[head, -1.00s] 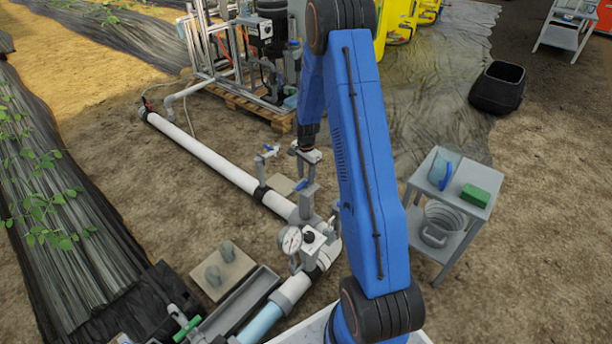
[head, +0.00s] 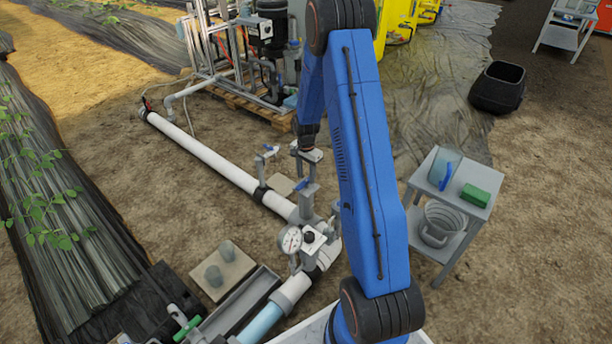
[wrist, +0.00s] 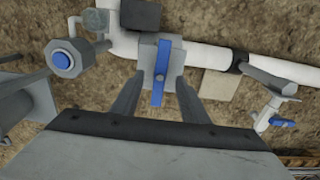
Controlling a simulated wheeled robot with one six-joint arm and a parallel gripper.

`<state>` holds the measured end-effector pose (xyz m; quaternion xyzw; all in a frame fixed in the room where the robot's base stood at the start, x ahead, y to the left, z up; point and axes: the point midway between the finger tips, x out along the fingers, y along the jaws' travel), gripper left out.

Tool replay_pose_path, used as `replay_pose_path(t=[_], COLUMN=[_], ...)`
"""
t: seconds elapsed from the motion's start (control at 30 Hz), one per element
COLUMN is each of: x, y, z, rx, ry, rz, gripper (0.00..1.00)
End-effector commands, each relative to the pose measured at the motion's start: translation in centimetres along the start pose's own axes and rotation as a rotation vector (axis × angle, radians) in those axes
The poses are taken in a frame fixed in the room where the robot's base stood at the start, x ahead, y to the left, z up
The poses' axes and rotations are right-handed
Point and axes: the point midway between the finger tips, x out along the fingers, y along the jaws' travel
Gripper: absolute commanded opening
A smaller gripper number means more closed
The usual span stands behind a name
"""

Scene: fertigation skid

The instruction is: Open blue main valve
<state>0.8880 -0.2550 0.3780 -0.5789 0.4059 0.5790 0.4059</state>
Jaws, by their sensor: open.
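The blue main valve's handle (wrist: 159,72) is a flat blue lever on a grey valve body (wrist: 148,52), set on the white pipe. In the wrist view the lever lies crosswise to the pipe. My gripper (wrist: 160,86) is open, with one finger on each side of the lever and a gap on both sides. Whether the fingers reach down to handle height cannot be told.
A smaller blue-handled valve (wrist: 282,123) stands to the right along the pipe. A blue-capped fitting (wrist: 62,59) is at the left. A pressure gauge (head: 290,240) stands near the valve. A grey side table (head: 470,208) with a green block (head: 475,195) stands right of my arm.

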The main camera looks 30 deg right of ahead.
Motion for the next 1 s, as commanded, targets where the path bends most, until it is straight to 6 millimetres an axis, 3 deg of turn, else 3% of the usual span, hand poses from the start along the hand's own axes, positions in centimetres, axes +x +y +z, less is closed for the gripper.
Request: replay_pose_path(t=[0.43,1.0], x=[0.5,4.1], y=[0.0,0.0], z=[0.0,0.0], rx=[-0.001,0.000], ry=[-0.001,-0.001], rz=[0.001,0.001], gripper=[0.41,0.41])
